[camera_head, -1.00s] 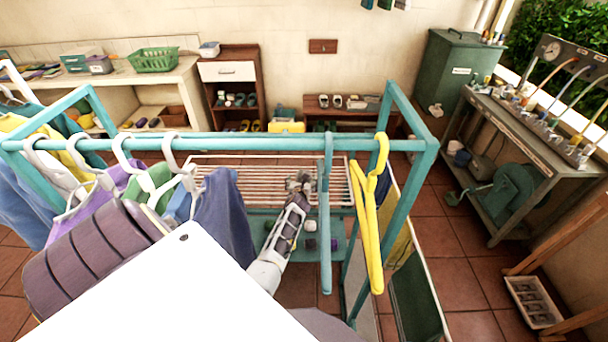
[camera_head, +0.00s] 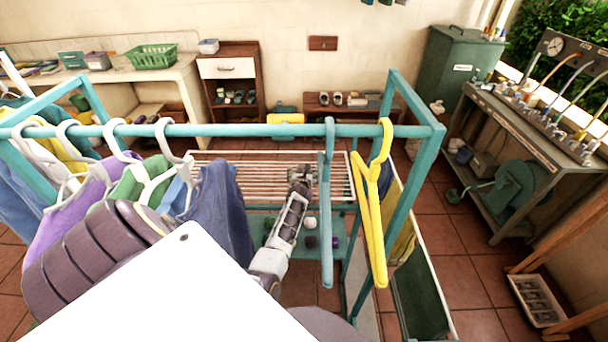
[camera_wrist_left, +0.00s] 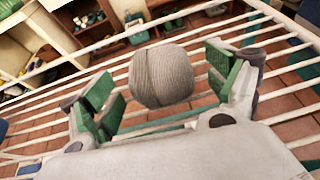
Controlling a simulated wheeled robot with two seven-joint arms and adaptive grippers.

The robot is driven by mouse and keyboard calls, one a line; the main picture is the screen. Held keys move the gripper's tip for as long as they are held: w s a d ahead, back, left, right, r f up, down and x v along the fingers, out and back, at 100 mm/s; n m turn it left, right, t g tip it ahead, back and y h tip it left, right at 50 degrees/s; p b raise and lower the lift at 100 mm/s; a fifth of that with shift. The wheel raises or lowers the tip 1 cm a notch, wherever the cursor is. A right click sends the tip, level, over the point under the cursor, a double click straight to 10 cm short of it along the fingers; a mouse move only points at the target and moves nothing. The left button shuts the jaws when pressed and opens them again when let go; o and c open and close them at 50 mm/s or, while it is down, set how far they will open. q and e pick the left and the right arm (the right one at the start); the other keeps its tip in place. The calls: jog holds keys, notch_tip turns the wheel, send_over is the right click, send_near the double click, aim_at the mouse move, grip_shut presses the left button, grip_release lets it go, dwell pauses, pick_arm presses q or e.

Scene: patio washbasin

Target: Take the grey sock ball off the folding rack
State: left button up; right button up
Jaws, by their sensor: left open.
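The grey sock ball (camera_wrist_left: 161,76) is a round, ribbed bundle on the white bars of the folding rack (camera_wrist_left: 40,122) in the left wrist view. My left gripper (camera_wrist_left: 168,92) is open, with its green-padded fingers on either side of the ball. I see gaps between the pads and the ball. In the head view my left gripper (camera_head: 301,178) is over the right part of the rack (camera_head: 262,168). I cannot make out the grey ball there; the gripper seems to hide it. My right gripper is not in view.
A teal rail (camera_head: 240,130) with hanging clothes (camera_head: 222,205) crosses in front of the rack. A teal hanger (camera_head: 327,210) and a yellow hanger (camera_head: 372,215) hang just right of my left arm. A teal lower shelf (camera_head: 288,240) holds small balls.

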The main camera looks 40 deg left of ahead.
pick_arm(q)
jog(key=shift+b+x, duration=0.5)
jog(key=shift+x, duration=0.3)
jog(key=c, duration=1.1)
jog(key=shift+o, duration=0.2)
jog(key=shift+r, duration=0.2)
jog(key=shift+r+p, duration=1.6)
jog(key=shift+p, duration=0.25)
jog(key=shift+s+d, duration=0.1)
jog(key=shift+s, duration=0.1)
jog(key=s+d+p, duration=0.1)
jog(key=s+d, duration=0.9)
jog(key=s, duration=0.4)
jog(key=shift+d, duration=0.25)
jog(key=shift+s, duration=0.1)
